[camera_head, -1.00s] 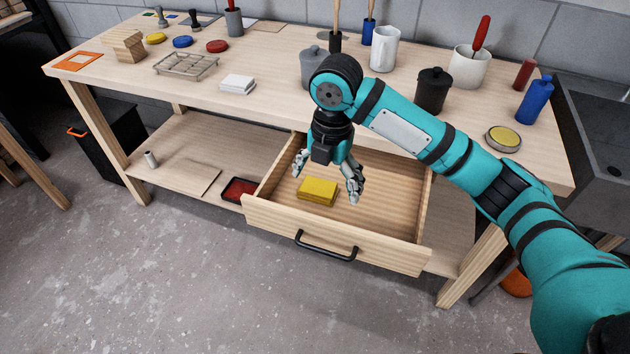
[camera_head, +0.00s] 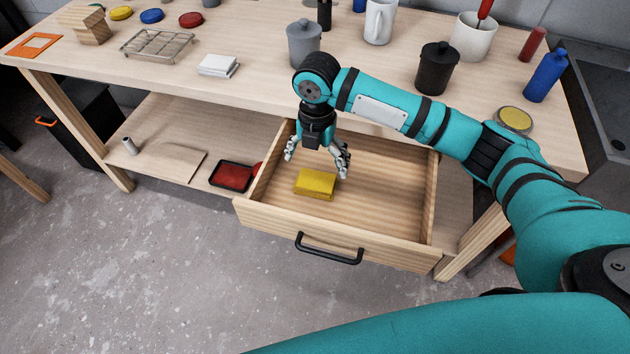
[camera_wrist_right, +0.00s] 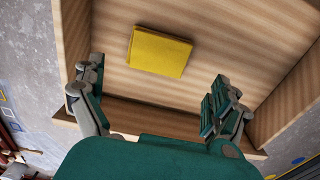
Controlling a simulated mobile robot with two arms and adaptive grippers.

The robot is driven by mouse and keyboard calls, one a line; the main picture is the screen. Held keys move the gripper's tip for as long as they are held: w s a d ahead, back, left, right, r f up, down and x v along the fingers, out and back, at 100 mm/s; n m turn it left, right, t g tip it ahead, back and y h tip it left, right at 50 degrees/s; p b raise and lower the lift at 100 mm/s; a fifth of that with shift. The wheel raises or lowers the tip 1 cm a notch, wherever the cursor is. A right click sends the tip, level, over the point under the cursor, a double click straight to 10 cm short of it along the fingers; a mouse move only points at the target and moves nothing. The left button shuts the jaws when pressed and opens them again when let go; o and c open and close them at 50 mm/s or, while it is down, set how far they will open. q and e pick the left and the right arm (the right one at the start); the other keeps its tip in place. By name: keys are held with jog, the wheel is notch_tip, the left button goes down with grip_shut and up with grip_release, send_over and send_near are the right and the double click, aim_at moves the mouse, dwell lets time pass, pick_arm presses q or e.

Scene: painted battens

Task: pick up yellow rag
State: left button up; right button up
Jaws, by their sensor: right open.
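The yellow rag (camera_head: 315,184) is a folded block lying flat in the open drawer (camera_head: 390,205), toward its left side. It also shows in the right wrist view (camera_wrist_right: 158,51), beyond the fingertips and between their lines. My right gripper (camera_head: 318,160) hangs over the drawer, pointing down, with its fingers spread and nothing between them. It is above and slightly behind the rag in the head view, apart from it. In the right wrist view the open fingers (camera_wrist_right: 155,95) frame the near part of the drawer floor. No left gripper shows; a teal arm link of mine crosses the bottom.
The drawer has wooden walls and a black handle (camera_head: 329,250). The bench top (camera_head: 270,85) overhangs behind, with a grey lidded pot (camera_head: 304,45), a black lidded pot (camera_head: 437,68) and white cloths (camera_head: 218,65). A red tray (camera_head: 231,176) sits on the lower shelf, left of the drawer.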

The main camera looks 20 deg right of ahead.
aim_at(315, 181)
notch_tip(315, 181, down, 2)
notch_tip(315, 181, down, 4)
jog(key=shift+a+r+p, duration=0.1)
jog(key=shift+r+p, duration=0.05)
jog(key=shift+p, duration=0.2)
jog(key=shift+f, duration=0.55)
jog(key=c, duration=0.8)
pick_arm(q)
jog(key=shift+w+d+r, duration=0.1)
jog(key=shift+w+r, duration=0.15)
jog(key=shift+w, duration=0.35)
jog(key=shift+w+r, duration=0.2)
jog(key=shift+w, duration=0.4)
pick_arm(e)
jog(key=shift+c, duration=0.4)
pick_arm(q)
jog(key=shift+w, duration=0.1)
pick_arm(e)
jog(key=shift+r, duration=0.15)
